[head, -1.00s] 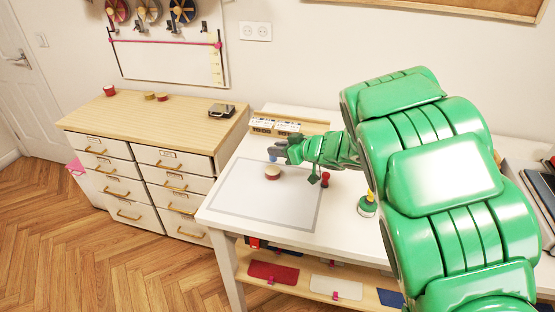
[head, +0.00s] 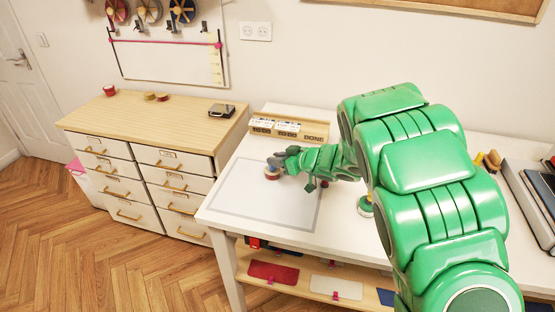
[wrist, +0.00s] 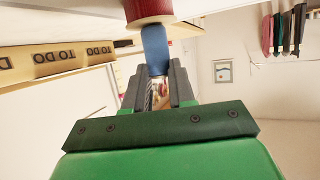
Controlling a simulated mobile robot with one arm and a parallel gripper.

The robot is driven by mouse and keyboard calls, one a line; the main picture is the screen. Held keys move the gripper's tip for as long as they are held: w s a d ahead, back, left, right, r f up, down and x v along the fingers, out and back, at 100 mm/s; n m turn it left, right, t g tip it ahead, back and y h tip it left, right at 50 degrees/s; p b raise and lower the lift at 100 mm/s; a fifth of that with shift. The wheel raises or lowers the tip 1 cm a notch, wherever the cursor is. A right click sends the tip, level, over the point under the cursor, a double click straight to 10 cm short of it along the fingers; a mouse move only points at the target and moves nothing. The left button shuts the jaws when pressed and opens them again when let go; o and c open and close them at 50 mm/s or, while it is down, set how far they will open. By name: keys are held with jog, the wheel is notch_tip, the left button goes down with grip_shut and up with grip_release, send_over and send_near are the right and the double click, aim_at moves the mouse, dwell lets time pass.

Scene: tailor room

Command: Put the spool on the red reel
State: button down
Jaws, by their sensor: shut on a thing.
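My gripper (head: 284,160) reaches over the white table from the right, low above the red reel (head: 272,174). In the wrist view my gripper (wrist: 157,80) is shut on the blue spool (wrist: 155,48), whose end sticks out past the fingertips. The red reel (wrist: 148,10), with a pale tan face, is right at the spool's far end in that view. The spool and reel look touching or almost touching; I cannot tell which. In the head view the spool is mostly hidden by the gripper.
The reel sits on a grey-bordered sheet (head: 250,205) on the table. A wooden box labelled DONE (head: 312,137) stands behind my gripper. A small green-and-white object (head: 364,206) stands to the right, partly behind my arm. The sheet's front is clear.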

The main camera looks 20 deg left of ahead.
jog(key=c, duration=0.9)
grip_release()
jog(key=shift+c, duration=0.2)
jog(key=shift+r, duration=0.1)
jog(key=v, duration=1.2)
jog(key=shift+w, duration=0.1)
jog(key=shift+r, duration=0.1)
